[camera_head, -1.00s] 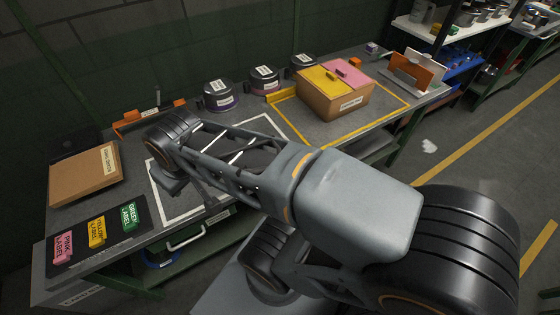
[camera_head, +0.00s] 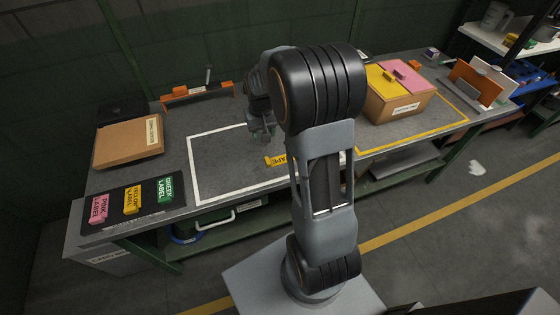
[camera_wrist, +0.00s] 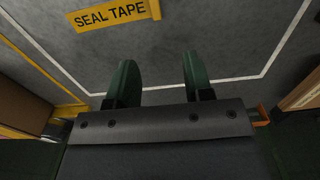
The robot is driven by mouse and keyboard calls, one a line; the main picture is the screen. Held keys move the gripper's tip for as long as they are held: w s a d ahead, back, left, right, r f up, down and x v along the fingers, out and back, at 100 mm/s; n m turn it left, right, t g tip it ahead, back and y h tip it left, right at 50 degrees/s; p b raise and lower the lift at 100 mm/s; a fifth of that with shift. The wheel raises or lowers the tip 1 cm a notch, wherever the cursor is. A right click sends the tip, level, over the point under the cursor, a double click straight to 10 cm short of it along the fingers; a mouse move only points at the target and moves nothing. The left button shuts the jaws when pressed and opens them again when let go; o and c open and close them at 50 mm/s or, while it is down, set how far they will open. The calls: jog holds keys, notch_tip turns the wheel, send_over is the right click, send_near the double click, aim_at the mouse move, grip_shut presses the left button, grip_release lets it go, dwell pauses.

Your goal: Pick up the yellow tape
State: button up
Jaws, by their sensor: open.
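The yellow tape (camera_head: 276,160) is a flat yellow strip on the grey table, inside the white-outlined area, partly hidden by my arm. In the wrist view the yellow tape (camera_wrist: 112,14) reads "SEAL TAPE" and lies at the upper edge, beyond and left of the fingers. My gripper (camera_head: 262,134) hangs above the white-outlined area, beside the tape and a little farther back in the head view. In the wrist view my gripper (camera_wrist: 160,72) shows two dark green fingers apart, with bare table between them.
A cardboard box (camera_head: 396,104) with yellow and pink lids stands right, inside a yellow outline. A flat brown box (camera_head: 128,146) lies left. Pink, yellow and green labels (camera_head: 133,200) lie on a dark mat at front left. An orange rack (camera_head: 197,91) stands at the back.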

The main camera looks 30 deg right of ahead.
send_over(267, 159)
jog(key=f, duration=0.9)
jog(key=shift+a+f, duration=0.1)
jog(key=shift+a, duration=0.15)
jog(key=shift+d+f+p, duration=0.15)
jog(key=shift+f+p, duration=0.3)
jog(key=shift+f, duration=0.9)
jog(key=shift+d+f+p, duration=0.1)
jog(key=shift+f+p, duration=0.3)
jog(key=shift+f, duration=0.9)
grip_shut()
